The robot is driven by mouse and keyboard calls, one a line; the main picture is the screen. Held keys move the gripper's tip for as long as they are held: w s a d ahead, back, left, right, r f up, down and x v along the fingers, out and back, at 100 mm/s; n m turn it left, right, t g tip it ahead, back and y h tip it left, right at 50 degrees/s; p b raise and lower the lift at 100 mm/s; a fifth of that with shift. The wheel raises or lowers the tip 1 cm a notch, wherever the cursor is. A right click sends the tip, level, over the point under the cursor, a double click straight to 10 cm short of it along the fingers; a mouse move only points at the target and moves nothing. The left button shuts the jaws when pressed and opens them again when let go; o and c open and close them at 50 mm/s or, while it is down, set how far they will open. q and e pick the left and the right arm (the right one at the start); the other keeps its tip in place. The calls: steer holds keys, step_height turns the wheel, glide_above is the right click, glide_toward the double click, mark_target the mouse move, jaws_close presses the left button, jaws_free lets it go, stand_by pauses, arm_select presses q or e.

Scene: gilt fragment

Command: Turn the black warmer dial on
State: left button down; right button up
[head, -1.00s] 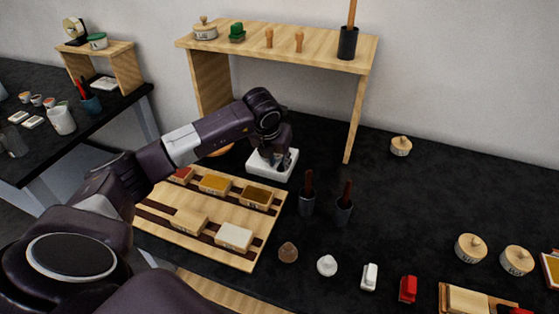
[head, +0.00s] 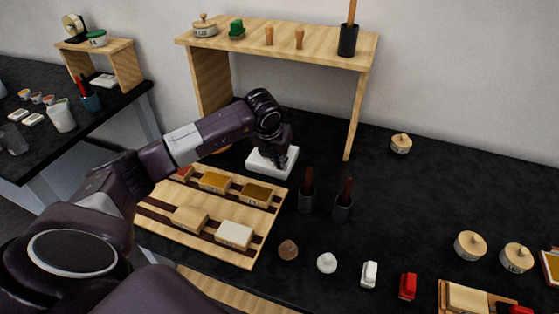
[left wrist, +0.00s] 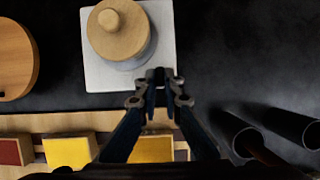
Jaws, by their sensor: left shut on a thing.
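The white warmer (head: 262,166) sits on the black counter behind the wooden board. It also shows in the left wrist view (left wrist: 100,78), with a grey pot with a round wooden lid (left wrist: 125,40) on it. My left gripper (left wrist: 162,77) is at the warmer's near right edge, its fingertips close together and shut on the small black dial. The dial is mostly hidden between the fingertips, and its turned position cannot be read. In the head view the left gripper (head: 280,153) covers part of the warmer and the pot. My right gripper is not in view.
A wooden board (head: 208,235) with several colored blocks lies in front of the warmer. Two dark cups with handles (head: 306,199) (head: 343,208) stand at right. A wooden shelf (head: 290,50) rises behind.

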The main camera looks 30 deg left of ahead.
arm_select(q)
steer(key=shift+a+f+m+h+b, duration=0.2)
steer(key=shift+m+h+b, duration=0.2)
steer(key=shift+m+b, duration=0.65)
steer(key=shift+a+m+h+b, duration=0.1)
steer(key=shift+m+h+b, duration=0.2)
steer(key=shift+m+b, duration=0.55)
steer(key=m+b, duration=0.1)
steer(key=m+h, duration=0.1)
steer(key=m, duration=0.1)
steer(key=shift+w+a+r+m+b, duration=0.1)
steer(key=shift+r+m+b, duration=0.05)
steer(key=shift+m+b, duration=0.2)
steer(key=m+h, duration=0.1)
steer(key=m, duration=0.1)
steer(key=m+g+h+b, duration=0.1)
steer(key=m, duration=0.1)
steer(key=shift+w+a+r+m, duration=0.1)
steer(key=shift+w+a+m, duration=0.05)
steer(key=shift+m, duration=0.1)
steer(key=m+g, duration=0.1)
steer(key=m, duration=0.1)
steer(key=m+g+b, duration=0.1)
steer(key=m, duration=0.2)
steer(key=shift+w+a+m+h, duration=0.2)
steer(key=shift+m+h, duration=0.1)
steer(key=shift+h, duration=0.1)
steer(key=c, duration=2.1)
jaws_free()
